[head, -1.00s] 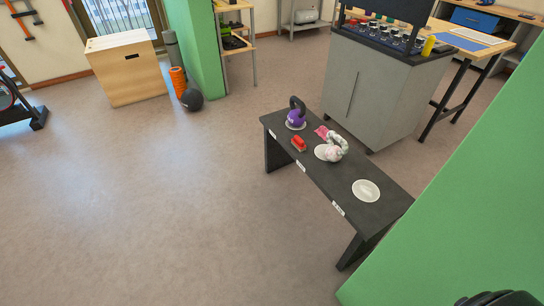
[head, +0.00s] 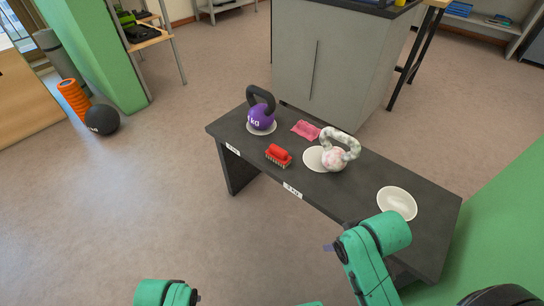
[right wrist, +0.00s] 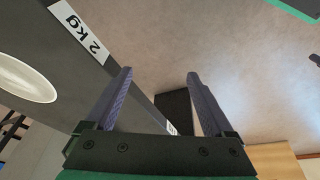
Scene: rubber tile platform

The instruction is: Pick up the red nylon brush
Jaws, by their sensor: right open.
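The red brush (head: 279,153) lies on the dark bench top (head: 360,185) near its front edge, bristles toward the front. My right gripper (right wrist: 159,75) is open and empty in the right wrist view, beside the bench's front edge with a "2 kg" label. In the head view only a small part of its fingers shows past my green right arm, to the right of and nearer than the brush. The brush is not in the right wrist view. My left arm shows at the bottom of the head view, but its gripper does not.
A purple kettlebell (head: 261,117) stands behind the brush on a white disc. A pink item (head: 306,130) and a marbled kettlebell (head: 335,158) are to its right. An empty white disc (head: 397,203) lies further right. A grey cabinet (head: 325,60) stands behind the bench.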

